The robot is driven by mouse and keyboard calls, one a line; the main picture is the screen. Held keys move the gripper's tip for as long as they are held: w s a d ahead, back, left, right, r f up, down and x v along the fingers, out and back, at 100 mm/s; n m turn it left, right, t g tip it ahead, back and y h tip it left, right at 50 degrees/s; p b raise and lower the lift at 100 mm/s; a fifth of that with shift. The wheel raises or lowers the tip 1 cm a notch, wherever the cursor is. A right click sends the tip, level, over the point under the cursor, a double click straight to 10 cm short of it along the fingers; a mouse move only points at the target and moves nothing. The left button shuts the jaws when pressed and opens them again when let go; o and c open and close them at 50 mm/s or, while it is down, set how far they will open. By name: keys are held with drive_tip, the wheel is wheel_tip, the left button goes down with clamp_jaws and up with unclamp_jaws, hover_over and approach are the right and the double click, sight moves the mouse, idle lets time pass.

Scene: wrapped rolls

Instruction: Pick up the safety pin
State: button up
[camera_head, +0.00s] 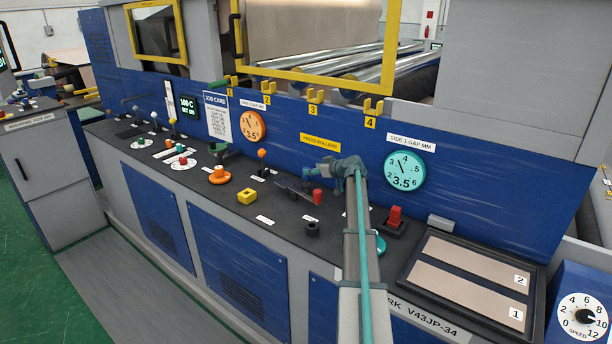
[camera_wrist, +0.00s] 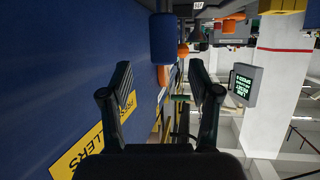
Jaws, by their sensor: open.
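I cannot make out the safety pin for certain in either view. My gripper (camera_head: 322,172) is over the dark console top, in front of the blue panel and below the yellow press-rollers label (camera_head: 320,143). In the wrist view, its two dark fingers (camera_wrist: 160,88) are spread, with nothing held between them. A red-ended piece (camera_head: 317,197) with a dark bar is on the console just below my gripper in the head view. A small green piece (camera_wrist: 180,97) shows beyond the fingertips in the wrist view; I cannot tell what it is.
Numbered yellow hooks (camera_head: 316,97) line the panel's upper edge. Two gauges, orange (camera_head: 253,125) and teal (camera_head: 404,171), flank my gripper.

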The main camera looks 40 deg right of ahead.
sight(306, 179)
drive_tip(key=p+x, duration=0.2)
drive_tip(key=x, duration=0.2)
drive_tip(key=shift+w+a, duration=0.15)
drive_tip(key=shift+a, duration=0.05)
drive_tip(key=shift+w+f, duration=0.2)
drive_tip(key=shift+f, duration=0.05)
clamp_jaws()
